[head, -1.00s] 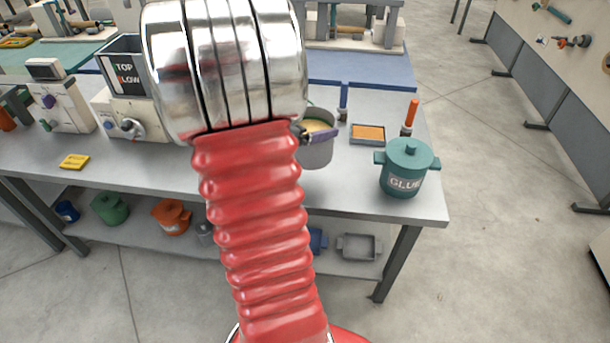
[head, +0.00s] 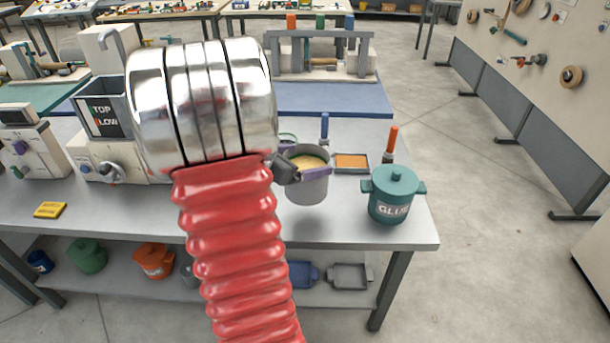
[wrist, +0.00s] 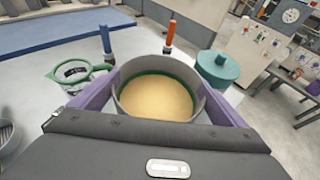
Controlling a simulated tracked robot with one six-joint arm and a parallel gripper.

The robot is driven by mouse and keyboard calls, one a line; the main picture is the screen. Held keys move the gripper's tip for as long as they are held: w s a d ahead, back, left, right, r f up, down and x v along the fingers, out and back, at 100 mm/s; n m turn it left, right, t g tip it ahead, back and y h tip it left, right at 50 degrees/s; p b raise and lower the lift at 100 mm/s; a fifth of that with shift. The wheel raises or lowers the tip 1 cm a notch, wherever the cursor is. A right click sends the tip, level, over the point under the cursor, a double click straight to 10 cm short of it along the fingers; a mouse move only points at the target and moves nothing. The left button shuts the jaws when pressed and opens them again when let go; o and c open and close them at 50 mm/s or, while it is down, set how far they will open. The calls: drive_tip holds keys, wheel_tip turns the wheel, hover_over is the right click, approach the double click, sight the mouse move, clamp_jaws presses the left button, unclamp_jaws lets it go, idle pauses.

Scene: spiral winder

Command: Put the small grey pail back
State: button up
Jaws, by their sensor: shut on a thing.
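The small grey pail (head: 310,190) has tan contents and a green band inside its rim. It is upright and seems to hang a little above the grey workbench (head: 400,238), with a shadow below it. My gripper (head: 298,172) is shut on it from the near left. In the wrist view the purple fingers (wrist: 158,88) clasp the pail (wrist: 157,98) on both sides. My red arm sleeve hides part of the bench in the head view.
A teal glue pot (head: 395,197) stands right of the pail. An orange-filled tray (head: 351,163) lies behind, with an orange-handled tool (head: 391,142) near it. A green-rimmed vessel (wrist: 78,72) stands left in the wrist view. Pots and trays (head: 350,276) fill the lower shelf.

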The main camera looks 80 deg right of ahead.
sight(288, 187)
drive_tip(key=shift+f, duration=2.05)
drive_tip(key=shift+f, duration=2.1)
drive_tip(key=o, duration=1.7)
drive_tip(key=shift+f, duration=0.15)
drive_tip(key=v, duration=1.2)
